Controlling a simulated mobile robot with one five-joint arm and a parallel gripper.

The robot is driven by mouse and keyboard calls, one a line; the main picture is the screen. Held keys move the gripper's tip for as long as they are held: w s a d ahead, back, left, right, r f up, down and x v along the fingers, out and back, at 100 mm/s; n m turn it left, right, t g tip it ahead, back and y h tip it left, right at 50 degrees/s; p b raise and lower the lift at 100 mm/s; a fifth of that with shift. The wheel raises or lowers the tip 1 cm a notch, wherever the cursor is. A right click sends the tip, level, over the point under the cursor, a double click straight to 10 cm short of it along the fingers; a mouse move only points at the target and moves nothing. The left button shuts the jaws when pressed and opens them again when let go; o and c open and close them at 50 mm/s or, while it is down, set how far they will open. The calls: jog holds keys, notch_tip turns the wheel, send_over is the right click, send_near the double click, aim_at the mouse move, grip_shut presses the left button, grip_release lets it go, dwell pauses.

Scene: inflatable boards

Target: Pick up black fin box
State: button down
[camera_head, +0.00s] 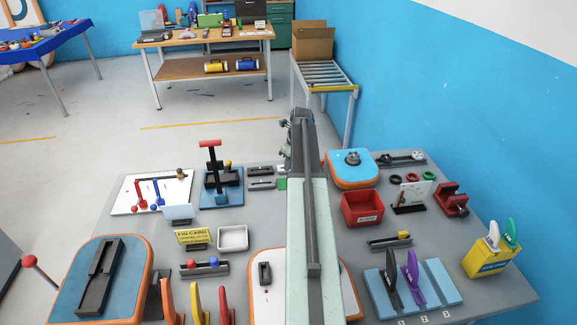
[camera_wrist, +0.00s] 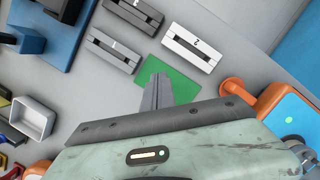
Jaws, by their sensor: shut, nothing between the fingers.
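A longer black slotted box (camera_head: 97,277) lies on the blue, orange-edged board at front left. I cannot tell which box is meant. My gripper (camera_wrist: 158,92) is shut and empty, over a green patch beside the boxes. Its fingertips are hard to make out in the head view.
A blue stand with a red-topped post (camera_head: 211,160) is left of the boxes. A white tray (camera_head: 232,237) stands nearer. A blue, orange-edged board (camera_head: 352,170) and a red bin (camera_head: 362,208) are right of my arm.

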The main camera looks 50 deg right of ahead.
aim_at(284, 179)
jog(key=b+x, duration=0.5)
jog(key=x, duration=0.2)
jog(key=shift+a, duration=0.1)
jog(key=w, duration=0.2)
jog(key=w+r+p, duration=0.1)
jog(key=w, duration=0.1)
jog(key=shift+a, duration=0.1)
jog(key=shift+r, duration=0.1)
jog(key=w, duration=1)
jog(key=shift+w+a, duration=0.15)
jog(key=shift+a, duration=0.25)
jog(key=shift+w+a, duration=0.2)
jog(key=shift+w, duration=0.35)
jog(key=shift+s, duration=0.15)
